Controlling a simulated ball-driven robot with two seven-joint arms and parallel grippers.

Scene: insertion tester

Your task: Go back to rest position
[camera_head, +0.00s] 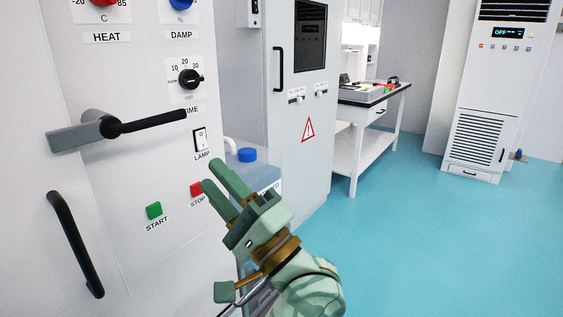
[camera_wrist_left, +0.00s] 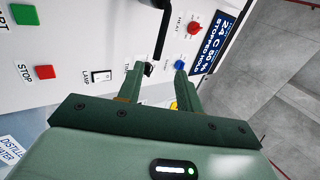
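My left gripper (camera_head: 211,175) is green with brass parts and stands in front of the panel, near the red STOP button (camera_head: 197,189). Its two fingers are apart with nothing between them. The left wrist view also shows the gripper (camera_wrist_left: 158,72), open and empty, with the panel beyond its fingers. I cannot tell from these frames whether a fingertip touches the panel. My right gripper is not in view.
The white panel carries a green START button (camera_head: 154,210), a LAMP switch (camera_head: 200,139), a black TIME knob (camera_head: 190,79) and a protruding lever handle (camera_head: 120,127). A blue-capped container (camera_head: 260,176) stands behind my gripper. Blue floor (camera_head: 430,240) at right is clear.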

